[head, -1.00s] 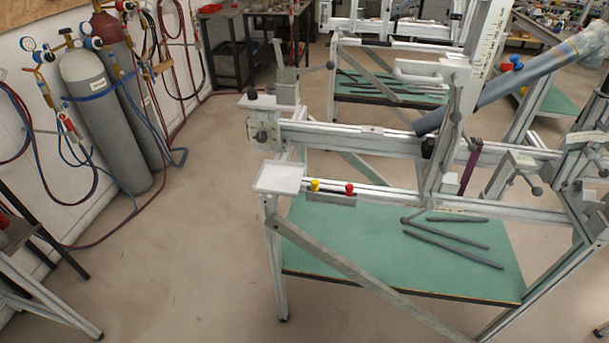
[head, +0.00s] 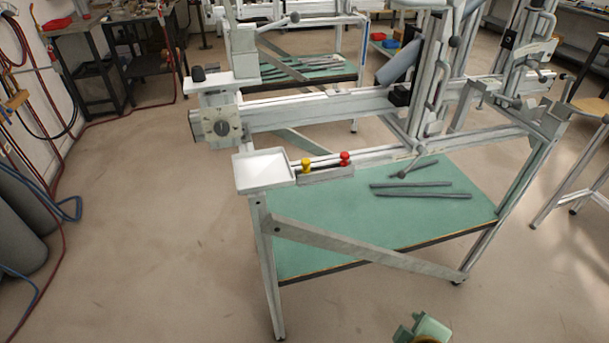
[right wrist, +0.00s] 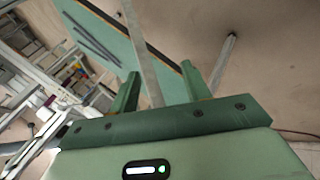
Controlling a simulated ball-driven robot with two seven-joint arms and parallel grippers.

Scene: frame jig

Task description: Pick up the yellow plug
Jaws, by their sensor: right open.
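The yellow plug (head: 306,165) is a small round-headed piece in the head view. It sits upright at the left end of a grey holder (head: 326,175) on the front rail of the jig, just right of a white tray (head: 240,178). My right gripper (right wrist: 160,85) is open, with its two green fingers apart and nothing between them. A green part of it seems to show at the bottom edge of the head view, well below and in front of the plug. The plug is not made out in the right wrist view. My left gripper is not in view.
A red plug (head: 344,157) sits right of the yellow one in the same holder. Dark rods (head: 410,184) lie on the green lower shelf (head: 330,235). A diagonal brace (head: 360,248) crosses the jig's front. The floor (head: 150,240) to the left is clear.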

